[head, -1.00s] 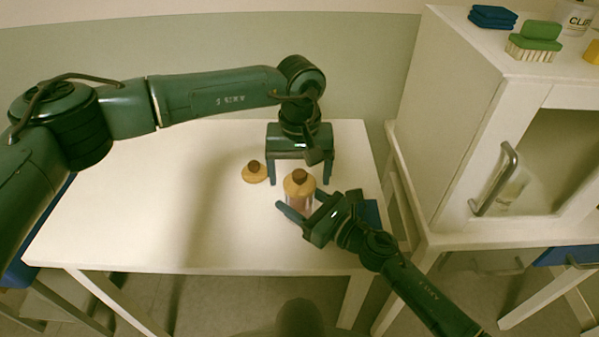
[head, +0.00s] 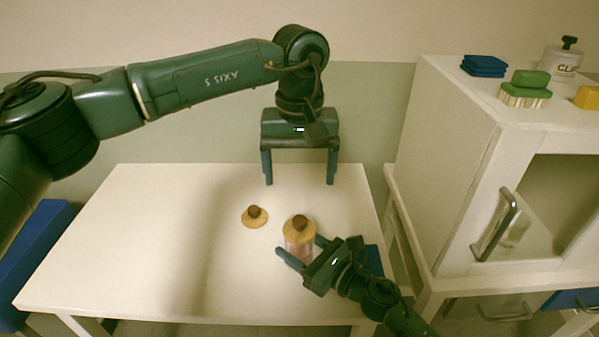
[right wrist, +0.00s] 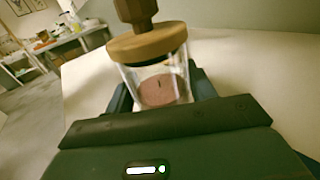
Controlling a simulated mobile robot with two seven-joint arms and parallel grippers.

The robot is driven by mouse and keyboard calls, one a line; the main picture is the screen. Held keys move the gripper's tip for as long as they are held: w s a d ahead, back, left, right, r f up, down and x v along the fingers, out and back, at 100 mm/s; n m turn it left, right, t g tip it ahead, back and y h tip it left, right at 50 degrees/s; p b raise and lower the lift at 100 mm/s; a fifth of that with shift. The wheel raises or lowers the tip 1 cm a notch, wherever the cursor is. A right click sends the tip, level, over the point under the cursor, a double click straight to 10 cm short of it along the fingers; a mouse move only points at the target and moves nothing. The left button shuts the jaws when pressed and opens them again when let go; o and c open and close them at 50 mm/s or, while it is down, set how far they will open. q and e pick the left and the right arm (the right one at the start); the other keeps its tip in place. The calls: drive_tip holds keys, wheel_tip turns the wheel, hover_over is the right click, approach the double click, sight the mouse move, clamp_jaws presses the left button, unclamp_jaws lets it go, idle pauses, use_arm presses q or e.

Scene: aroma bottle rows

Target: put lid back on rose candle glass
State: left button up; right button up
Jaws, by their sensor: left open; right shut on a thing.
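The rose candle glass (head: 299,245) stands on the white table, a clear jar with pink wax inside. A wooden lid (head: 299,226) with a dark brown knob sits on top of it. In the right wrist view the lid (right wrist: 148,42) lies across the glass rim, and the pink wax shows through the glass (right wrist: 160,85). My right gripper (head: 298,249) is shut around the glass from the lower right. My left gripper (head: 299,182) is open and empty, raised above the table behind the glass. A second wooden lid (head: 255,216) with a brown knob lies on the table to the left.
A white cabinet (head: 450,170) with a metal handle stands at the right. Blue cloths (head: 484,66), a green-topped brush (head: 527,88) and a white bottle (head: 563,62) are on it. The left part of the white table (head: 130,240) is clear.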

drive_tip(key=o, duration=1.5)
use_arm(q)
wheel_tip(320, 180, down, 2)
drive_tip(key=shift+f+b, duration=0.15)
drive_tip(key=shift+b, duration=0.95)
use_arm(e)
drive_tip(key=v, duration=1.1)
drive_tip(key=shift+s+d+f, duration=0.15)
drive_tip(key=shift+s+d, duration=0.1)
drive_tip(key=shift+d, duration=0.05)
use_arm(q)
drive_tip(key=shift+f, duration=0.1)
use_arm(e)
drive_tip(key=shift+s+d, duration=0.4)
drive_tip(key=shift+d, duration=0.15)
use_arm(q)
drive_tip(key=shift+d, duration=0.1)
use_arm(e)
drive_tip(key=shift+s, duration=0.1)
